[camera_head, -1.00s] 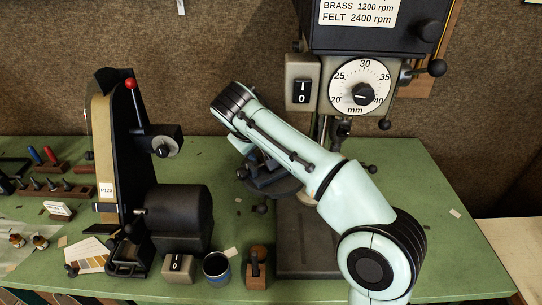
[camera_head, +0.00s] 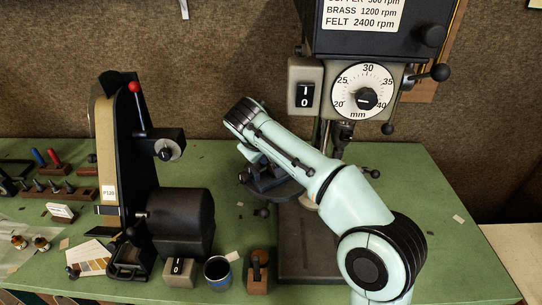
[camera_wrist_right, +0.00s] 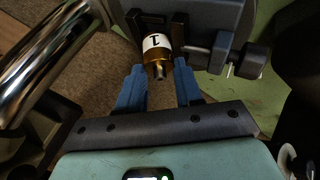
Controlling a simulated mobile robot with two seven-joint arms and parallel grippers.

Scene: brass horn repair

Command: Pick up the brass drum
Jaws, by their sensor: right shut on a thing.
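The brass drum (camera_wrist_right: 160,66) shows in the right wrist view as a small brass cylinder with a white band marked "1" and a grey stub at its near end. My right gripper (camera_wrist_right: 160,84) has its two blue fingers on either side of the drum's near end and is shut on it. The drum's far end sits at a dark vise (camera_wrist_right: 200,18); whether the vise still grips it I cannot tell. In the head view my right arm covers the drum and fingers, and part of the vise (camera_head: 270,183) shows below. My left gripper is not in view.
The drill press (camera_head: 365,90) stands right behind my arm, and its shiny column (camera_wrist_right: 45,60) is close on the left in the wrist view. A belt sander (camera_head: 125,180) stands left. A dark cup (camera_head: 218,274) and a wooden block (camera_head: 258,280) are at the bench front.

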